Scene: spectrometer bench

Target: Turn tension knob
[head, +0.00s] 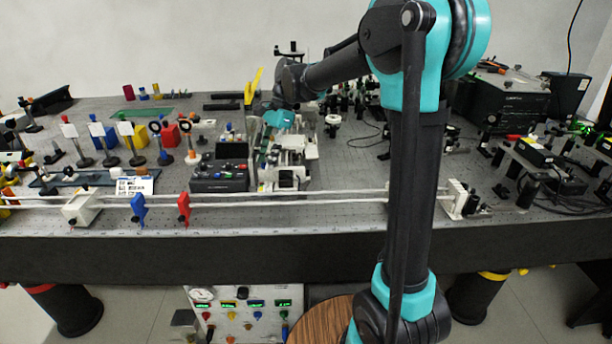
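My gripper (268,148) is small and far off in the head view, at the end of my arm, which reaches over the bench. It is at the left side of a white mechanical device (290,178) near the middle of the bench. Its fingers blend with the device, so I cannot tell whether they are open, shut or touching it. I cannot pick out the tension knob with certainty; it may be hidden by my gripper or too small to see.
A dark control box (219,177) with coloured knobs stands left of the device. White rails with a blue clamp (138,210) and a red clamp (184,208) run along the bench front (250,250). Optics mounts crowd the left. A black instrument (510,98) stands at the back right.

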